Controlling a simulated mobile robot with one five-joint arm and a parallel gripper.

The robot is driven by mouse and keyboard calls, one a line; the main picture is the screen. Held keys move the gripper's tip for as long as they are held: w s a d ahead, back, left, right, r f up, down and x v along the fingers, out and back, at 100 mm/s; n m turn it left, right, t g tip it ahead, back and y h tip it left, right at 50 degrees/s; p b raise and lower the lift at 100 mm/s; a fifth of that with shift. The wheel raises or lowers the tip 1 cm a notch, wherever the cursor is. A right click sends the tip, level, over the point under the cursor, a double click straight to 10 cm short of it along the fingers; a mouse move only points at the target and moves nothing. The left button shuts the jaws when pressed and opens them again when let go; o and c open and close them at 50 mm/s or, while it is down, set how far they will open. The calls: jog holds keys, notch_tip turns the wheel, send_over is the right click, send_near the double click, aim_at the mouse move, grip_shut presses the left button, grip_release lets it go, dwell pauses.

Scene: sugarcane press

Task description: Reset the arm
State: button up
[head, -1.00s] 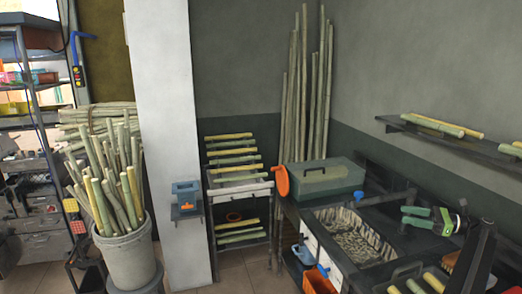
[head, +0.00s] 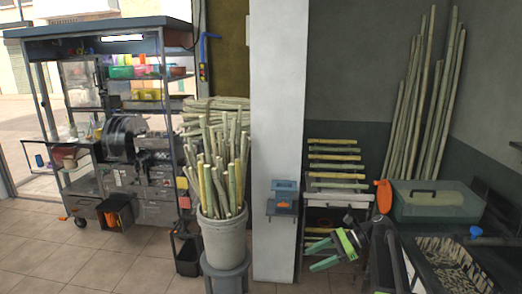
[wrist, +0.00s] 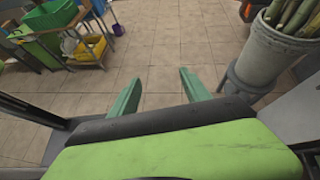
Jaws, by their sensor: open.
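My gripper (head: 326,257) is at the lower right of the head view, in front of the sugarcane rack, with its green fingers pointing left. In the wrist view my gripper (wrist: 157,88) shows two green fingers spread apart with only tiled floor between them. It is open and holds nothing. My black and green arm reaches in from the lower right of the head view.
A grey bucket of cane stalks (head: 224,240) stands on a stool beside the white pillar (head: 277,120). A wheeled press cart (head: 155,213) is at the left. A green toolbox (head: 437,204) sits on the right-hand bench. The tiled floor (head: 40,250) at the front left is clear.

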jog(key=s+a+f+n+g+h, duration=0.2)
jog(key=s+a+f+n+h, duration=0.6)
jog(key=s+a, duration=0.45)
jog(key=d+f+n+t+h, duration=0.2)
jog(key=d+f+n+h, duration=0.1)
jog(key=d+n, duration=0.6)
jog(key=shift+s+h+p, duration=0.25)
jog(key=shift+h+p, duration=0.05)
jog(key=shift+h, duration=0.2)
